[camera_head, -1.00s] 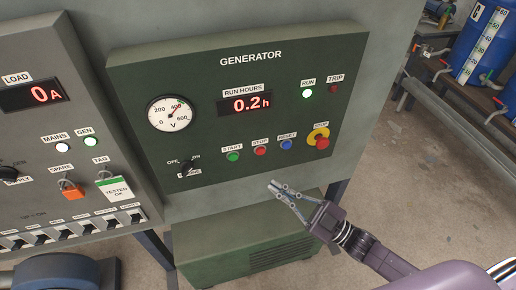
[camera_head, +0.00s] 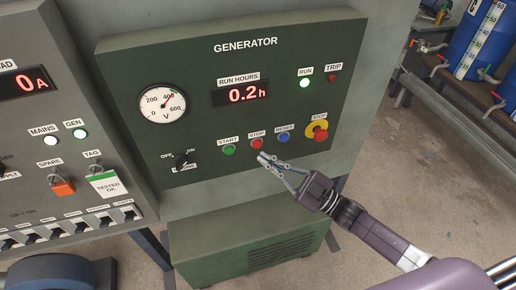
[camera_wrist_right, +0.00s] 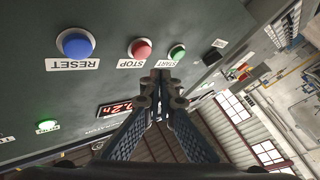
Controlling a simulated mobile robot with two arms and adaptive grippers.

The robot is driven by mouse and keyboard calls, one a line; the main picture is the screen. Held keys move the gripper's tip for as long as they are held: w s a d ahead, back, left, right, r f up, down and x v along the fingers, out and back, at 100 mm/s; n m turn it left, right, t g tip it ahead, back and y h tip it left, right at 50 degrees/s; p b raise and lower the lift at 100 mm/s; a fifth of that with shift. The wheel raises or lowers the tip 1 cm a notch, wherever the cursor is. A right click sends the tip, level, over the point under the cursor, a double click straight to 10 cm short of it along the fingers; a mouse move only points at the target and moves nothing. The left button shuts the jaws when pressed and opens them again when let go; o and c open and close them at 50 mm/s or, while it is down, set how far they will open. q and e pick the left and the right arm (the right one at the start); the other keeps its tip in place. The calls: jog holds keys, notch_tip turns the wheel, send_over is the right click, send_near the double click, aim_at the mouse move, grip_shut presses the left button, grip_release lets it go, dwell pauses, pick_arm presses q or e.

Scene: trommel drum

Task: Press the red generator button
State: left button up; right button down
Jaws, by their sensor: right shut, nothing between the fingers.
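The green GENERATOR panel (camera_head: 225,60) fills the middle of the head view. Its small red button, labelled STOP (camera_head: 256,143), sits between the green START button (camera_head: 229,150) and the blue RESET button (camera_head: 284,138). My right gripper (camera_head: 262,156) is shut and empty, its tips just below the red button. In the right wrist view, which is upside down, the red button (camera_wrist_right: 140,48) shows uncovered near the tips (camera_wrist_right: 161,76). I cannot tell whether they touch the panel. My left gripper is not in view.
A larger red stop knob on a yellow base (camera_head: 320,134) is right of RESET. The RUN lamp (camera_head: 305,84) glows green and the TRIP lamp (camera_head: 332,78) is dark. A rotary switch (camera_head: 182,160) is at lower left. A grey switch panel (camera_head: 60,110) stands left.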

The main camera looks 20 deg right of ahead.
aim_at(247, 141)
jog(key=shift+w, duration=0.85)
jog(key=shift+w+b, duration=0.1)
jog(key=shift+b, duration=0.2)
dwell(0.6)
jog(key=shift+w, duration=0.35)
jog(key=shift+w+b, duration=0.4)
dwell(0.6)
jog(key=shift+r, duration=0.1)
jog(key=shift+s+p, duration=0.45)
jog(key=shift+s, duration=0.45)
